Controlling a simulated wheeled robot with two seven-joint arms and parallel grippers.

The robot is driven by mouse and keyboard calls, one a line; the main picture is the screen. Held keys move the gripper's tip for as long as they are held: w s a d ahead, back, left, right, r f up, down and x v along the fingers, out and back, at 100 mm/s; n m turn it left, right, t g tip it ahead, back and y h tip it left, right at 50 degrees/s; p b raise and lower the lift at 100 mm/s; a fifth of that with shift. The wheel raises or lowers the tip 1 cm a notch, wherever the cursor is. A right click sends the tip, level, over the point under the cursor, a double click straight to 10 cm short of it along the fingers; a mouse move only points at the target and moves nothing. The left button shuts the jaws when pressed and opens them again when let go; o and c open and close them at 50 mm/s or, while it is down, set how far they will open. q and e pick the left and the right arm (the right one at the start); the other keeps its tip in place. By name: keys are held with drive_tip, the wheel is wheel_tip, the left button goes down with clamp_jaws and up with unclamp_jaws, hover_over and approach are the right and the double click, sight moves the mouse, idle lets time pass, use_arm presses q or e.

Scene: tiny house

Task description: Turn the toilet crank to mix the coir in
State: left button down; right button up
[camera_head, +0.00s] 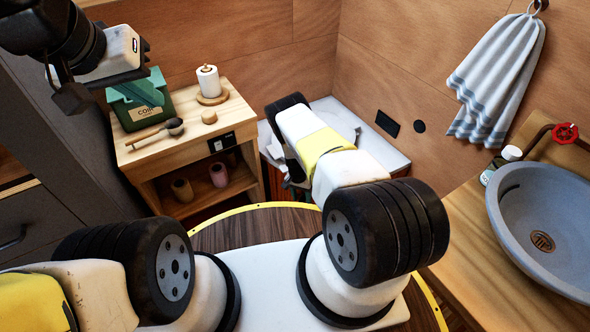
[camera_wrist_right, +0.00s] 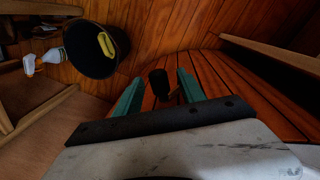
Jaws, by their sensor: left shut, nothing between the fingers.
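The composting toilet (camera_head: 387,151) is the white-topped box in the wall corner, partly hidden behind my right arm. A dark knob, probably the crank handle (camera_wrist_right: 159,80), shows in the right wrist view before reddish wood panelling. My right gripper (camera_wrist_right: 160,92) is open, its two green fingers on either side of the knob with visible gaps. In the head view my right arm hides most of that gripper and the crank. The green coir tub (camera_head: 146,112) stands on the wooden shelf unit. My left gripper (camera_head: 154,95) is shut and empty, in front of the tub.
A scoop (camera_head: 172,127), a paper roll (camera_head: 208,82) and a small round wooden piece (camera_head: 209,117) are on the shelf unit (camera_head: 235,104). The sink (camera_head: 550,215) and counter are at right. A dark bucket (camera_wrist_right: 88,52) shows in the right wrist view.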

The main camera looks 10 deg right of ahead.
drive_tip(key=r, duration=0.7)
drive_tip(key=shift+w+a+r, duration=0.25)
drive_tip(key=shift+a+r, duration=0.1)
drive_tip(key=shift+a, duration=0.05)
drive_tip(key=shift+c, duration=0.2)
